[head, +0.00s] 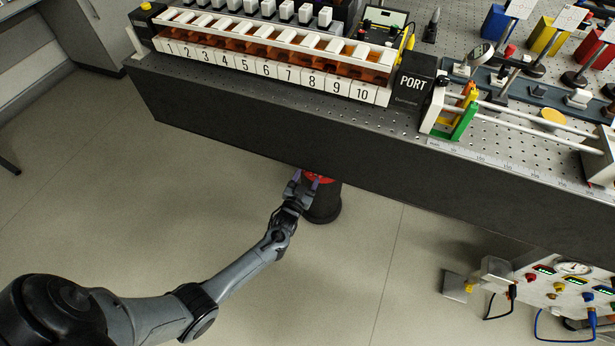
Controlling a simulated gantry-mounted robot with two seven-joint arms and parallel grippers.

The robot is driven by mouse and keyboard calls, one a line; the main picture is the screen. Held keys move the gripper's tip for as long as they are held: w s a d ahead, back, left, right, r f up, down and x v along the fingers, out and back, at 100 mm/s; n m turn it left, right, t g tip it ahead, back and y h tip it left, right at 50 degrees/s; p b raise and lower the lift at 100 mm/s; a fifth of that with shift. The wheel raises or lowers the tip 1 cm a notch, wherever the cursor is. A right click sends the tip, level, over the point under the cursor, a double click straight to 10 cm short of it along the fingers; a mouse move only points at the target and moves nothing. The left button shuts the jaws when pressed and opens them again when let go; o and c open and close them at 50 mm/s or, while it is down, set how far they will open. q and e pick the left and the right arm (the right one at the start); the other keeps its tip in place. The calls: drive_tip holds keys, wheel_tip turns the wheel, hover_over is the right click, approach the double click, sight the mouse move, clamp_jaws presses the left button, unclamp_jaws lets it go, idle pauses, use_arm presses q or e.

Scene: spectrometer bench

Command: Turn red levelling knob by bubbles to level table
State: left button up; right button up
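The red levelling knob (323,179) shows just below the front edge of the dark bench table (240,135), on top of a black cylindrical foot (324,207). The table edge partly covers the knob. My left gripper (307,180) is at the knob's left front side, its two purple-tipped fingers apart. One fingertip overlaps the red in the picture. I cannot tell whether the fingers press on the knob. My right gripper is not in view. I cannot make out any bubble level clearly.
Optics on rails fill the right side. A panel with dials and cables (560,288) is at lower right. The floor around my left arm is clear.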

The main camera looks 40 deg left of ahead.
use_arm(q)
drive_tip(key=shift+s+d+p, duration=0.15)
drive_tip(key=shift+s+p, duration=0.2)
drive_tip(key=shift+s, duration=0.2)
drive_tip(key=p+v, duration=0.4)
drive_tip(key=v, duration=0.5)
drive_tip(key=shift+s, duration=0.35)
drive_tip(key=shift+r, duration=0.1)
